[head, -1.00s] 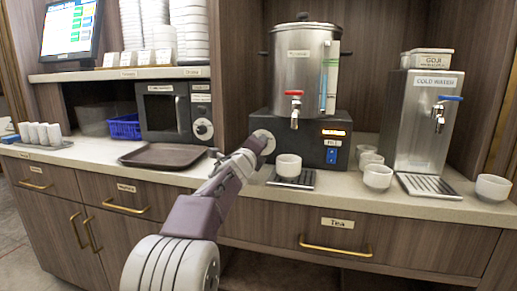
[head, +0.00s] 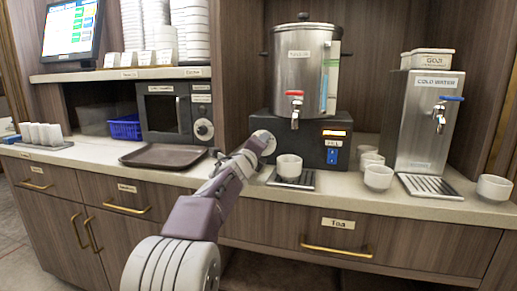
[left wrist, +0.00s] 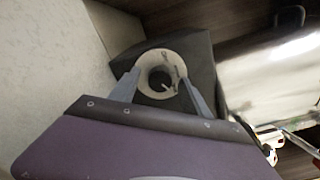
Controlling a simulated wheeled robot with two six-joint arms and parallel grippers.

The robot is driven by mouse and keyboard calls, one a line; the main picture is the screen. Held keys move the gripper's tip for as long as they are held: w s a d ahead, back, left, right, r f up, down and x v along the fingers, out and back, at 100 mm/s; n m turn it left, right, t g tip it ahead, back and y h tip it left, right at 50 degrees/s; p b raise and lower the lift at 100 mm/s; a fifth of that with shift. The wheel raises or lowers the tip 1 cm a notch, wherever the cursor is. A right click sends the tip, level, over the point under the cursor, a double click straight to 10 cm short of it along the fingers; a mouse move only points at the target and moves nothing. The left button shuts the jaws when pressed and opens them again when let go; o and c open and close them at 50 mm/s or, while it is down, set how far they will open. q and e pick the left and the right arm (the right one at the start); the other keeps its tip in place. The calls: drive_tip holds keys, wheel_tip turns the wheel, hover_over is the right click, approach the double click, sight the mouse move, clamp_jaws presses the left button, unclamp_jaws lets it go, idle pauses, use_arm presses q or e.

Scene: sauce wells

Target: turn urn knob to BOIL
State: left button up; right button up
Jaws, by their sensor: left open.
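The urn (head: 305,78) is a steel drum with a red tap, standing on a dark base (head: 310,135) with a lit orange display and blue buttons. The round pale knob (head: 265,141) is on the left of the base front. In the left wrist view the knob (left wrist: 160,77) shows as a pale ring with a dark centre and a light mark. My left gripper (left wrist: 162,90) is open, with one finger on each side of the knob. In the head view my left gripper (head: 255,148) reaches the knob and partly covers it. I cannot tell whether the fingers touch it. My right gripper is not in view.
A white cup (head: 289,167) stands on the drip tray under the tap, close right of my gripper. More cups (head: 378,177) and a cold water dispenser (head: 426,120) are further right. A brown tray (head: 163,155) lies on the counter to the left.

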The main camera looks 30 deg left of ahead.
use_arm(q)
drive_tip(key=shift+s, duration=0.4)
drive_tip(key=v, duration=0.8)
drive_tip(key=shift+s, duration=0.1)
